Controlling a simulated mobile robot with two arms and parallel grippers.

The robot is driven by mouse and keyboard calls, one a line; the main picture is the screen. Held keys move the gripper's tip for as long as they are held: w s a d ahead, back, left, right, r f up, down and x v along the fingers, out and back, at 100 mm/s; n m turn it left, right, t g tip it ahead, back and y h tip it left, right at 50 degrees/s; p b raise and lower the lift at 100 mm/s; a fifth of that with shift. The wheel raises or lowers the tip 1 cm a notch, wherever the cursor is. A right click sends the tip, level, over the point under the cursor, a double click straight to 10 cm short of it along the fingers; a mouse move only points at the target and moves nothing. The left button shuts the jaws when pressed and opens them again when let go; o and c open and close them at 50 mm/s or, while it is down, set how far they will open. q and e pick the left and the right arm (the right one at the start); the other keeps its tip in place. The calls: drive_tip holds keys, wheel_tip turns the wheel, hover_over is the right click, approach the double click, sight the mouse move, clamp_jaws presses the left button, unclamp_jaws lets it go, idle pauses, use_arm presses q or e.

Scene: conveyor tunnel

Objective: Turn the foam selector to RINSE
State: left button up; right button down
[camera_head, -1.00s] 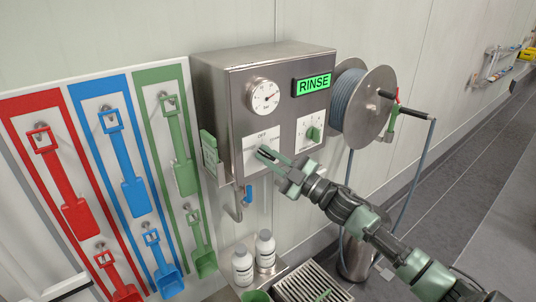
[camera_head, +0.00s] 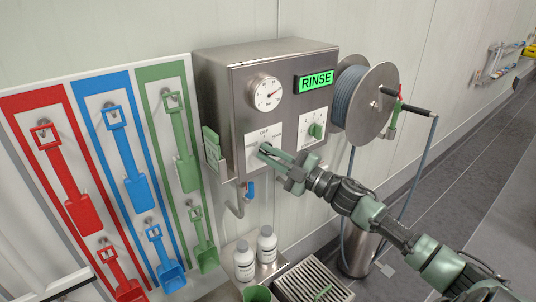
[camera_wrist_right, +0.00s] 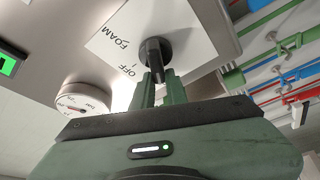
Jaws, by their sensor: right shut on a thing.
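The selector is a black knob (camera_wrist_right: 153,50) on a white plate on the front of the steel box; the plate (camera_head: 277,133) also shows in the head view. FOAM and OFF are readable on it in the right wrist view; other lettering is hidden or too small. My right gripper (camera_head: 264,151) is at the plate, its green fingers (camera_wrist_right: 157,88) closed on the knob's handle. The fingers partly cover the handle, so its exact pointing is hard to tell. The green display (camera_head: 317,81) reads RINSE. My left gripper is not in view.
A pressure gauge (camera_head: 267,93) and a second dial with a green knob (camera_head: 316,130) sit beside the plate. A hose reel (camera_head: 372,103) is to the right. White bottles (camera_head: 244,262) stand on a shelf below. Coloured tools (camera_head: 127,165) hang at the left.

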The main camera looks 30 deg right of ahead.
drive_tip(key=c, duration=1.4)
unclamp_jaws()
drive_tip(key=shift+d+f, duration=0.2)
drive_tip(key=shift+f, duration=0.25)
drive_tip(key=shift+c, duration=0.2)
drive_tip(key=shift+d, duration=0.3)
drive_tip(key=shift+s+d+f+b, duration=0.1)
drive_tip(key=shift+s+f+b, duration=0.15)
drive_tip(key=shift+s, duration=0.2)
drive_tip(key=r+b+v, duration=0.1)
drive_tip(key=b+v, duration=0.1)
drive_tip(key=v, duration=0.4)
drive_tip(key=shift+s+d+f, duration=0.2)
drive_tip(key=shift+s+f, duration=0.1)
drive_tip(key=shift+s, duration=0.1)
